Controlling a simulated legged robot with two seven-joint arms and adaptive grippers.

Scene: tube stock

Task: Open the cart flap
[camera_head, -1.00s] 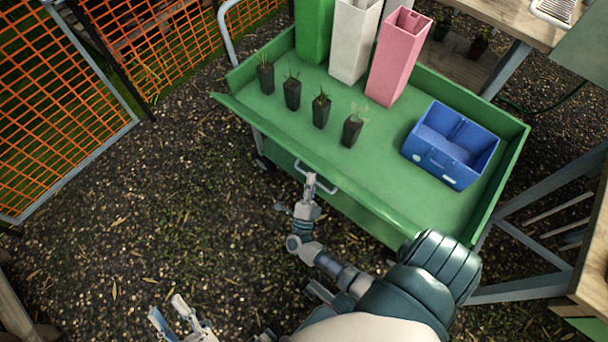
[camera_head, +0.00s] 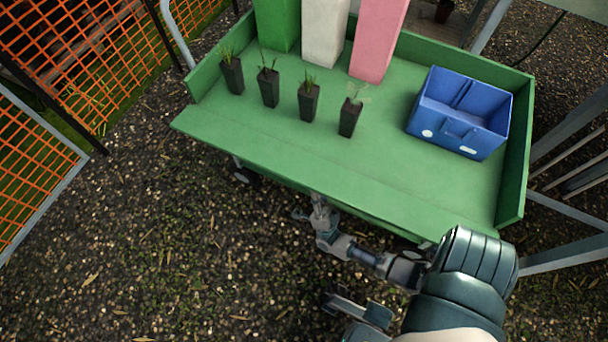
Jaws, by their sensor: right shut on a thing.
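The green cart (camera_head: 400,165) stands ahead of me. Its front flap (camera_head: 300,165) is swung down and outward, lying close to level with the cart bed as a wide green strip along the near side. My right gripper (camera_head: 319,203) is at the flap's outer edge, near its middle, shut on the flap handle. The handle itself is mostly hidden by the flap edge and the gripper. My left gripper is not in view.
Several dark pots with seedlings (camera_head: 309,101) stand in a row on the bed behind the flap. A blue crate (camera_head: 460,115) is at the right. Green, white (camera_head: 326,30) and pink (camera_head: 378,40) tall containers stand behind. Gravel in front is clear.

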